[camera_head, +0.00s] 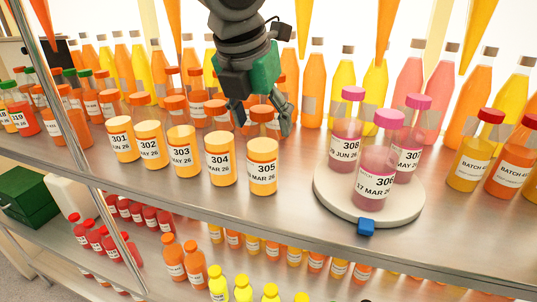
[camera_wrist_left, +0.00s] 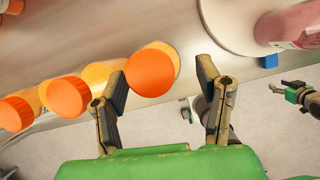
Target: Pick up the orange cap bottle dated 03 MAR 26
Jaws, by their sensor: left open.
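A row of orange-capped bottles stands along the shelf's front: 301 (camera_head: 122,141), 302 (camera_head: 151,146), 303 (camera_head: 183,152), 304 (camera_head: 220,158) and 305 (camera_head: 263,168). The labels of 304 and 305 both end in MAR 26; their day numbers are too small to read surely. My left gripper (camera_head: 262,119) is open above 305, its fingers on either side of the cap. In the left wrist view an orange cap (camera_wrist_left: 152,73) sits between the open fingertips (camera_wrist_left: 162,80), nearer the left one. A small green and dark gripper, seemingly my right (camera_wrist_left: 293,90), shows at the right edge; its jaws are unclear.
A round white stand (camera_head: 336,203) with pink-capped bottles (camera_head: 376,165) is close to the right, with a blue block (camera_head: 366,228) at its front. Taller bottles (camera_head: 313,85) crowd behind. Red-capped bottles (camera_head: 472,150) stand far right. The shelf's front strip (camera_head: 215,198) is clear.

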